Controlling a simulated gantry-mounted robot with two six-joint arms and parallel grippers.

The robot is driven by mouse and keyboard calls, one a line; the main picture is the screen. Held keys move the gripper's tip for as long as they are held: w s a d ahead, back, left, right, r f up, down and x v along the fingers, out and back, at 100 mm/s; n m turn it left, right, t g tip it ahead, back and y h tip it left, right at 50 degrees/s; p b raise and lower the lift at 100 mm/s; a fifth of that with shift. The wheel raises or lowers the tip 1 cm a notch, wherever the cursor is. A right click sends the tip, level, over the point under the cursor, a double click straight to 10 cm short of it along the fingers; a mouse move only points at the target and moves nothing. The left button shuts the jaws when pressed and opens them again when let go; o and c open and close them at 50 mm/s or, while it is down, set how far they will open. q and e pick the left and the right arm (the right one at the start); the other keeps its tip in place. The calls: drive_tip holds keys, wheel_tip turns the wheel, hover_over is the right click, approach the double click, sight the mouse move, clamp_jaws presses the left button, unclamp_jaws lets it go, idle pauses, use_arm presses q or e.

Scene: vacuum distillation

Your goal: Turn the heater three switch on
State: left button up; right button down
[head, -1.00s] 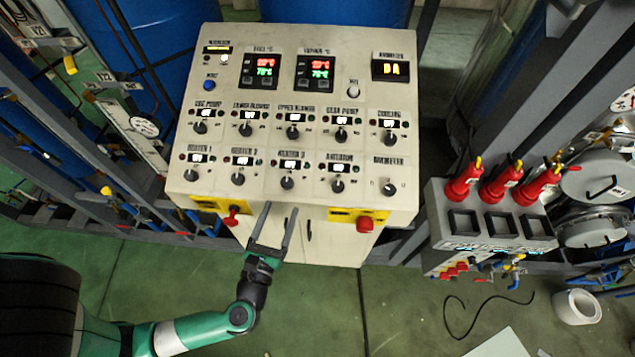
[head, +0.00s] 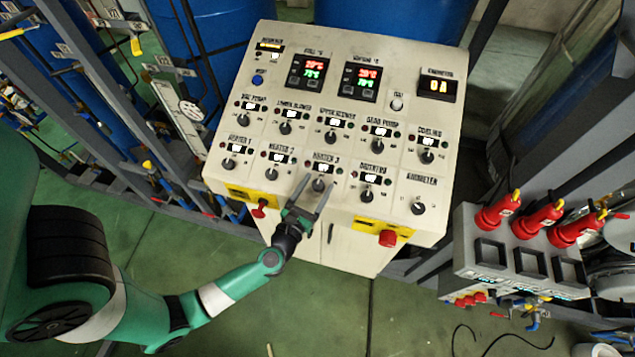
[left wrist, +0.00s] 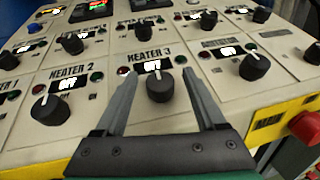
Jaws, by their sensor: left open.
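The heater 3 switch (head: 318,185) is a round black knob in the lower row of the cream control panel (head: 232,190). In the left wrist view the knob (left wrist: 160,88) stands under a small lit display (left wrist: 152,65) and the printed label HEATER 3. The display's word is too small to read surely. My left gripper (head: 315,182) is open, with one finger on each side of the knob. In the left wrist view its fingertips (left wrist: 159,74) straddle the knob with gaps on both sides and do not appear to grip it. My right gripper is not in view.
The heater 2 knob (left wrist: 50,108) is to the left and another knob (left wrist: 254,66) to the right.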

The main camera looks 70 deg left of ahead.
use_arm(q)
drive_tip(key=shift+w+a, duration=0.3)
drive_tip(key=shift+a, duration=0.05)
clamp_jaws()
